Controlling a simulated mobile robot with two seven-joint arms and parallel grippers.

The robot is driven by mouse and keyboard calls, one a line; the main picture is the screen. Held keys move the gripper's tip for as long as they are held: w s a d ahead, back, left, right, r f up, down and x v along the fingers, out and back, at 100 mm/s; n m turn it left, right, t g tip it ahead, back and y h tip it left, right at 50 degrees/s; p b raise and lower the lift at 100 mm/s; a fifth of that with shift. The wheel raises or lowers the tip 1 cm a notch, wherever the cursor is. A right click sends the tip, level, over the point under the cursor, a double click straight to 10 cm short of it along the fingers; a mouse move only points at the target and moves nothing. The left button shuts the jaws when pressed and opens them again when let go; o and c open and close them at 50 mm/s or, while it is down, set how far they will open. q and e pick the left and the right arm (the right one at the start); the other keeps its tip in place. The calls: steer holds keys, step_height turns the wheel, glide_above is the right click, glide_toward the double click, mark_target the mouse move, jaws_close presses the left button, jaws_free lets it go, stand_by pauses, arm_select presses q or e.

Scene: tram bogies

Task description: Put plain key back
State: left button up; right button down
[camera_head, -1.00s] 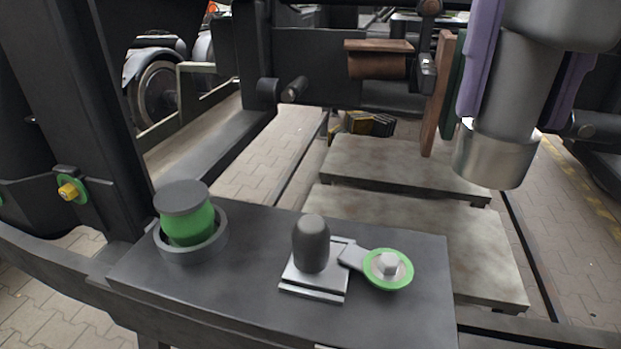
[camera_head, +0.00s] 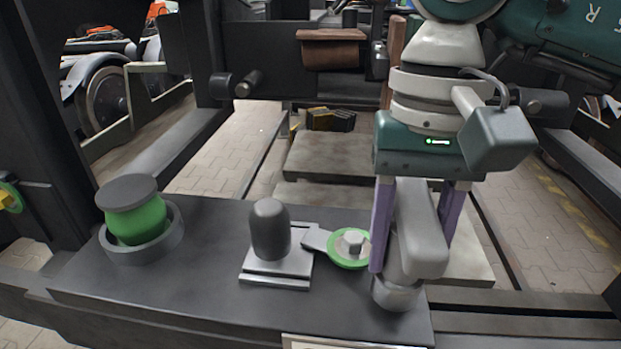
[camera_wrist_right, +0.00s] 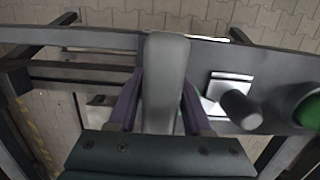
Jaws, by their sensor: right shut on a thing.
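My right gripper (camera_head: 411,256) has purple fingers and is shut on a smooth grey tool (camera_head: 416,228), which I take to be the plain key. The tool has a rounded body and a short cylindrical end at the bottom. It hangs at the right end of the dark plate (camera_head: 200,305), just right of a green ring with a hex bolt (camera_head: 352,243). I cannot tell whether its end touches the plate. In the right wrist view the tool (camera_wrist_right: 165,85) lies between both fingers. My left gripper is not in view.
A dark rounded post (camera_head: 269,230) on a light metal block stands mid-plate. A green cylinder with a dark cap (camera_head: 136,222) sits in a round holder at left. Pale slabs (camera_head: 335,155) lie behind. A brown bracket (camera_head: 331,50) hangs at the back.

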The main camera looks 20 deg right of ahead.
steer(key=shift+f, duration=0.55)
steer(key=shift+f+b, duration=0.2)
steer(key=shift+b, duration=0.1)
steer(key=shift+c, duration=1.6)
jaws_free()
steer(key=shift+r, duration=0.1)
